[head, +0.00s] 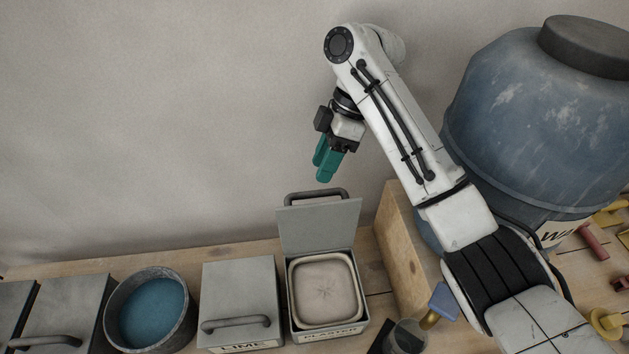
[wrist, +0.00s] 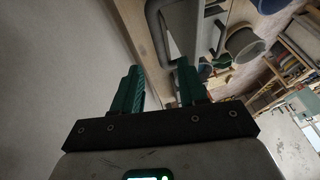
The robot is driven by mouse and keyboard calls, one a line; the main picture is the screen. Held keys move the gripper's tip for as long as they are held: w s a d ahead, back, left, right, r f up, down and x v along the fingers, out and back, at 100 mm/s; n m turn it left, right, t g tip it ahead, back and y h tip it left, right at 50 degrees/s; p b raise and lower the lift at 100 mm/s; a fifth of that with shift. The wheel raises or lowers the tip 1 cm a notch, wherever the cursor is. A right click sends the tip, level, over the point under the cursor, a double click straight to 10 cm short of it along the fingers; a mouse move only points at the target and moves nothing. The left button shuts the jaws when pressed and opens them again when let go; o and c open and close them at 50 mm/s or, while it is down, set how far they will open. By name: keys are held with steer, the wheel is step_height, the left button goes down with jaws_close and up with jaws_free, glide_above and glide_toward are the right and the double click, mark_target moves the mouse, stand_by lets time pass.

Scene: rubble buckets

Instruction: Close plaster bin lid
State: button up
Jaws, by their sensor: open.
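The plaster bin (head: 334,331) is a grey box labelled "PLASTER" on the bench, open, with pale plaster in a rounded inner tub. Its grey lid (head: 322,226) stands upright at the back, with a dark bar handle (head: 316,195) along its top. My gripper (head: 323,172) has teal fingers and hangs just above the raised lid, near the handle, with no contact visible. In the wrist view my gripper (wrist: 160,88) is open with nothing between its fingers. A grey bar handle and panel show beyond the fingers, probably the lid (wrist: 180,35).
A lime bin (head: 238,285) with a shut lid stands left of the plaster bin, then a round bucket of blue liquid (head: 150,312). A wooden block (head: 403,240) and a big blue water barrel (head: 540,130) stand to the right. A plain wall is behind.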

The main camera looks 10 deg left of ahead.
mark_target(310, 192)
steer(key=x, duration=0.5)
steer(key=shift+s+a+f, duration=0.15)
steer(key=shift+f, duration=0.2)
jaws_close()
stand_by(0.4)
